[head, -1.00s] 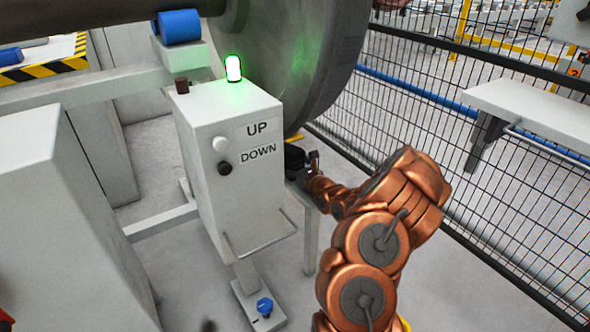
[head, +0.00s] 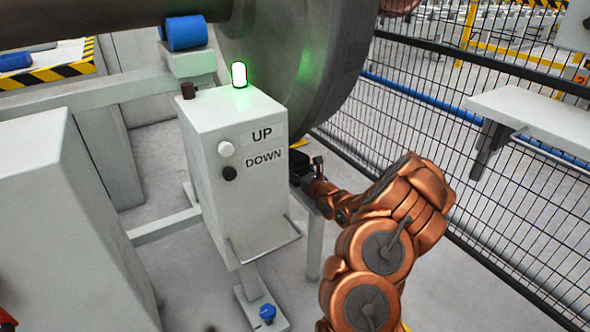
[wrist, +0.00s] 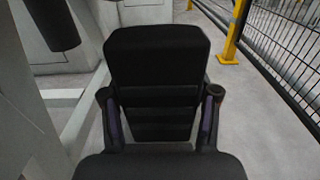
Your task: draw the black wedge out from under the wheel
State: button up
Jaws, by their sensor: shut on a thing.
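The black wedge (wrist: 155,60) fills the middle of the wrist view, with a broad flat top and a ribbed lower part. My gripper (wrist: 160,108) is shut on it, one finger at each side. In the head view the wedge (head: 298,165) is a small dark shape, partly hidden behind the control box, with my gripper (head: 316,168) at its right. The big grey wheel (head: 305,60) is above and behind it. The wheel does not clearly show in the wrist view, and I cannot tell whether the wedge touches it.
The grey control box (head: 240,180), marked UP and DOWN, has a lit green lamp (head: 239,75) and stands just left of my gripper. A black mesh fence (head: 440,130) runs along the right. A grey shelf (head: 530,115) is at the right. Bare floor lies between arm and fence.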

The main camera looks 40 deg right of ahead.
aim_at(303, 173)
jog(key=shift+c, duration=1.4)
jog(key=shift+s+a+p, duration=0.15)
jog(key=shift+s+p, duration=1.5)
jog(key=shift+s, duration=1.65)
jog(key=shift+s+a+r+p, duration=0.1)
jog(key=shift+s+r+p, duration=0.05)
jog(key=shift+s+p, duration=0.7)
jog(key=shift+s+a+r+p, duration=0.1)
jog(key=shift+s+p, duration=0.4)
jog(key=shift+s, duration=0.65)
jog(key=shift+s+f+p, duration=0.1)
jog(key=shift+s+p, duration=0.85)
jog(key=shift+s, duration=0.2)
jog(key=shift+s, duration=0.1)
jog(key=s+r+p, duration=0.4)
jog(key=s+p, duration=0.2)
jog(key=p, duration=0.2)
jog(key=shift+a+p, duration=0.2)
jog(key=shift+p, duration=0.1)
